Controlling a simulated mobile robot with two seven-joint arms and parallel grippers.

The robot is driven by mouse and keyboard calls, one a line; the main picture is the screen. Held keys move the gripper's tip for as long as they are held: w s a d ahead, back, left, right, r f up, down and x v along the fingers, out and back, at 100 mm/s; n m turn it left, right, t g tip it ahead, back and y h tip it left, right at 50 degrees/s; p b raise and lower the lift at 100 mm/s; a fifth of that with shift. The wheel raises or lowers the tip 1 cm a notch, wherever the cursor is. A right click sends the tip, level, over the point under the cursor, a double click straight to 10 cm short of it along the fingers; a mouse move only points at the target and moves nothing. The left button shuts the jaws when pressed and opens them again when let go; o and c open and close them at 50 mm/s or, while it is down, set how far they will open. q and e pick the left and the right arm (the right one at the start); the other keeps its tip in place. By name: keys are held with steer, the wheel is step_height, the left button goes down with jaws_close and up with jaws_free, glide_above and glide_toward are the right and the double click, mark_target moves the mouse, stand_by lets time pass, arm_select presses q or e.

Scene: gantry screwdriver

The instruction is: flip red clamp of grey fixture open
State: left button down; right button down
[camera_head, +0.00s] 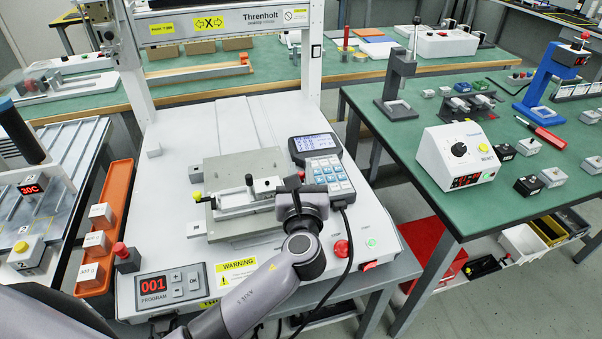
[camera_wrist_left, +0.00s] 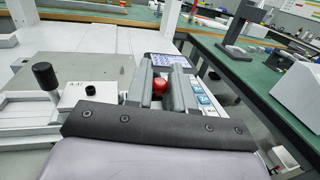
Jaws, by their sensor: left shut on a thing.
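The grey fixture (camera_head: 240,163) sits on the white machine bed, with a pale block and black knob on it. In the left wrist view the fixture's white block (camera_wrist_left: 91,99) and black knob (camera_wrist_left: 46,76) show at left. My left gripper (camera_head: 293,186) is over the fixture's right end, beside the keypad. In the wrist view its two grey fingers (camera_wrist_left: 161,90) are shut on the red clamp, whose rounded red end (camera_wrist_left: 160,86) shows between them. The rest of the clamp is hidden by the fingers. My right gripper is not in view.
A handheld keypad with a screen (camera_head: 315,145) stands just behind and right of the gripper. A red button (camera_head: 341,248), a program panel (camera_head: 171,289) and a black cable (camera_head: 349,245) are at the machine's front. An orange tray (camera_head: 117,200) lies left.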

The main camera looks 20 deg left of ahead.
arm_select(q)
steer(key=shift+a, duration=0.1)
steer(key=c, duration=1.1)
jaws_free()
steer(key=v, duration=0.7)
